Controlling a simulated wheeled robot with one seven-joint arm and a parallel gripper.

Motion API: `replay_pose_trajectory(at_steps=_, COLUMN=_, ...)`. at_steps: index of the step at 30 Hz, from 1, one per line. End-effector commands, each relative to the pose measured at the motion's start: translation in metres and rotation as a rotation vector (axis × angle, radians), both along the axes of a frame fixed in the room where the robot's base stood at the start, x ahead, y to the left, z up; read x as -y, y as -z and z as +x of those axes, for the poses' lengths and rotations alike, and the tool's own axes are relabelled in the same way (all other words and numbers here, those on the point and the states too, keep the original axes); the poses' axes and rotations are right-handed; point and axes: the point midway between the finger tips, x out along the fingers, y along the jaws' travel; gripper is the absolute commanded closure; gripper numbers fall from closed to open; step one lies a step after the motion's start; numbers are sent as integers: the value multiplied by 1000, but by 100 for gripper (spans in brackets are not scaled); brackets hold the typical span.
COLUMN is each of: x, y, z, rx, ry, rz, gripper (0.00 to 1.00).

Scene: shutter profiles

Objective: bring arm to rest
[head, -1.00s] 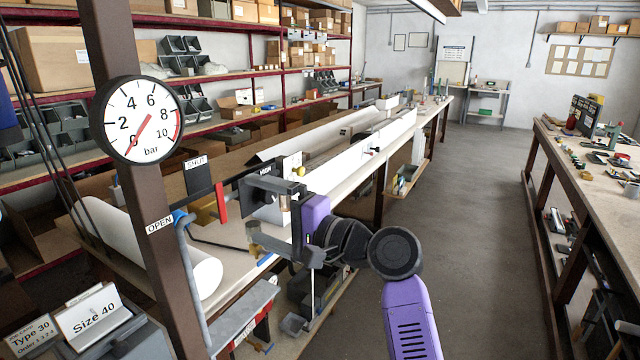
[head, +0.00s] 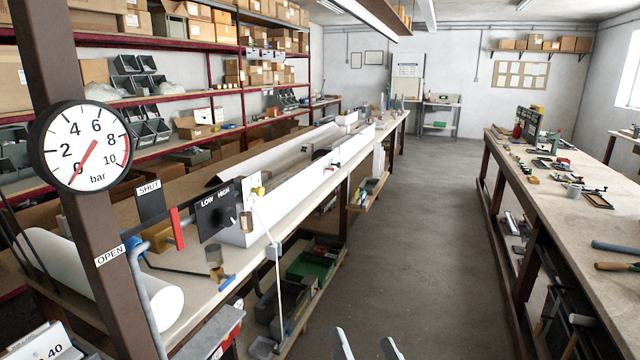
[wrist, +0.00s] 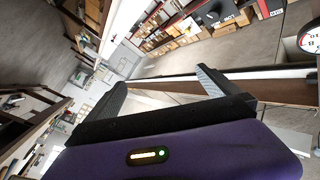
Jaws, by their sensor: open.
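My gripper (head: 367,345) shows only by its two fingertips at the bottom edge of the head view, over the aisle floor. The fingers stand apart with nothing between them. In the wrist view my gripper (wrist: 160,88) has two dark fingers spread wide and empty, pointing out into the room. The rest of my arm is out of the head view.
A pressure gauge (head: 88,146) on a brown post stands at the left, its needle near 0. A LOW/HIGH box (head: 216,210) and the long bench (head: 290,215) lie left. The right workbench (head: 570,205) holds tools. The aisle floor (head: 420,220) between is clear.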

Motion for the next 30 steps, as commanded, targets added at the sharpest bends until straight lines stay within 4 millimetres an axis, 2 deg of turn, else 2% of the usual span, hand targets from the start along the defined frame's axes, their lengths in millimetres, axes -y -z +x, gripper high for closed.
replay_pose_trajectory(at_steps=1, x=13, y=13, z=-20, rx=1, ry=34, rz=-42, gripper=0)
replay_pose_trajectory(at_steps=3, x=29, y=23, z=-47, rx=12, ry=76, rz=-105, gripper=0)
replay_pose_trajectory(at_steps=12, x=79, y=49, z=-162, rx=21, ry=208, rz=-354, gripper=0)
replay_pose_trajectory(at_steps=24, x=111, y=56, z=-304, rx=-98, ry=257, rz=-603, gripper=0)
replay_pose_trajectory(at_steps=30, x=118, y=69, z=-358, rx=-238, ry=239, rz=-647, gripper=0)
